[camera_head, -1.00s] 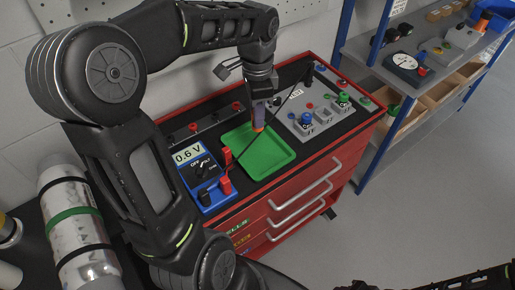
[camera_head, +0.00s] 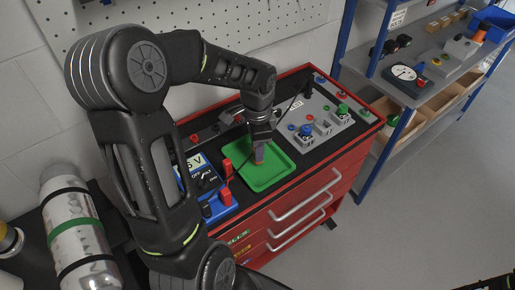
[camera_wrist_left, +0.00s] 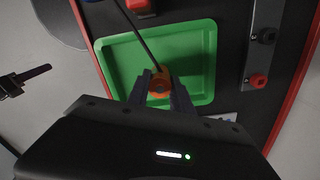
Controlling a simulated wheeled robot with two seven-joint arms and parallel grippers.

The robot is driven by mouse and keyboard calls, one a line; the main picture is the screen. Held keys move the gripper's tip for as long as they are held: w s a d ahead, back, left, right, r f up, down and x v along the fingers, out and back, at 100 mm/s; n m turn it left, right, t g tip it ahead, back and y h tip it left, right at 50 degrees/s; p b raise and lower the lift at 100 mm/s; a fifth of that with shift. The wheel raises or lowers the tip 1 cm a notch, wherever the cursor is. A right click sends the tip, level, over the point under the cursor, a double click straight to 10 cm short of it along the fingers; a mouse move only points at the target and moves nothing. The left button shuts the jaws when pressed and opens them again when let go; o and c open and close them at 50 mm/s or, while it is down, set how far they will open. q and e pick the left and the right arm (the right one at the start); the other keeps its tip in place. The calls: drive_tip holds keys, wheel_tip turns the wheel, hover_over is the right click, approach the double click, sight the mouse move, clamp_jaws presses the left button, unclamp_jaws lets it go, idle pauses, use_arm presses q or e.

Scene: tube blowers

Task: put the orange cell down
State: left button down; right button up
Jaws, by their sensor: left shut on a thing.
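My left gripper (camera_head: 259,150) is shut on the orange cell (camera_head: 259,161) over the green tray (camera_head: 278,172). In the left wrist view the cell (camera_wrist_left: 160,83) sits between the two dark fingers, its round end showing. It is over the part of the tray (camera_wrist_left: 120,60) nearest the gripper. I cannot tell whether the cell touches the tray floor. A dark jointed piece (camera_wrist_left: 14,83) at the left edge of the left wrist view may be my right gripper; its jaws are not clear.
The tray lies on the black top of a red drawer cabinet (camera_head: 300,205). A blue meter (camera_head: 212,205) with red plugs stands left of the tray. A grey panel (camera_head: 322,128) with blue and green knobs stands right. A dark lead crosses the tray.

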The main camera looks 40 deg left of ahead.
use_arm(q)
drive_tip(key=shift+f, duration=0.4)
drive_tip(key=shift+f, duration=0.1)
drive_tip(key=c, duration=1.1)
unclamp_jaws()
drive_tip(key=shift+c, duration=0.2)
wheel_tip(320, 180, up, 12)
drive_tip(key=shift+b, duration=0.4)
